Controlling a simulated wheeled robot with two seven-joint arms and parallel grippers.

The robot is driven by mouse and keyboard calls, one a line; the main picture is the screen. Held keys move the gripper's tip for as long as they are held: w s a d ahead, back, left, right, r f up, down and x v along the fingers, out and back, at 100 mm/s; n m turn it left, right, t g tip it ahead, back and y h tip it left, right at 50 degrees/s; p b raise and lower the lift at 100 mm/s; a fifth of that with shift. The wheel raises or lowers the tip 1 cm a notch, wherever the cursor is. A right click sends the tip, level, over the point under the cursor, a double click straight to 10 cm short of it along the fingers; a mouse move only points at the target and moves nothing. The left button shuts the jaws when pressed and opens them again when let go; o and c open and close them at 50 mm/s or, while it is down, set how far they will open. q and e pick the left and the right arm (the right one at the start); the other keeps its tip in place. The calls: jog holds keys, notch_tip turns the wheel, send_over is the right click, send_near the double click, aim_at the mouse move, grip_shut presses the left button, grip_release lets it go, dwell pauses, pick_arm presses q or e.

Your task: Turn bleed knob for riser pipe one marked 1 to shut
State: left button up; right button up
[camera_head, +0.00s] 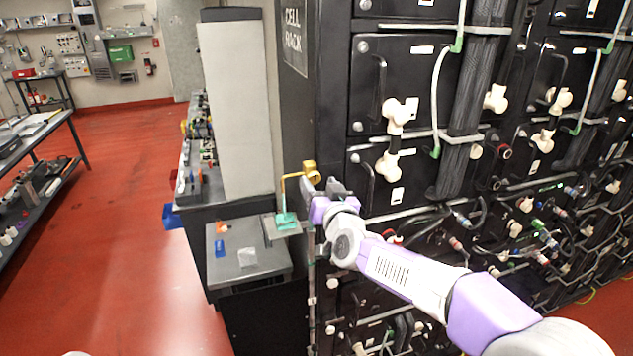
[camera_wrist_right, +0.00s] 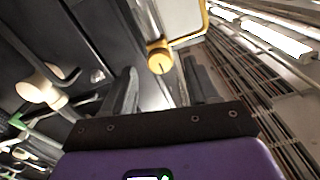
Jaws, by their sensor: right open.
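A yellow knob (camera_head: 311,172) sits at the end of a thin bent yellow pipe (camera_head: 284,186) at the left edge of the rack. My right gripper (camera_head: 327,187) is just below and right of the knob in the head view. In the right wrist view its jaws (camera_wrist_right: 161,88) are open, with the knob beyond the tips and between their directions; nothing is held. My left gripper is out of view.
The black cell rack (camera_head: 392,75) with white knobs (camera_head: 397,113), cables and hoses fills the right. A green block (camera_head: 287,220) on a small grey plate sits under the yellow pipe. A grey bench (camera_head: 255,262) stands left of it. Red floor at left is open.

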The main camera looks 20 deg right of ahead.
jog(key=shift+w, duration=0.95)
jog(key=c, duration=1)
jog(key=shift+c, duration=0.2)
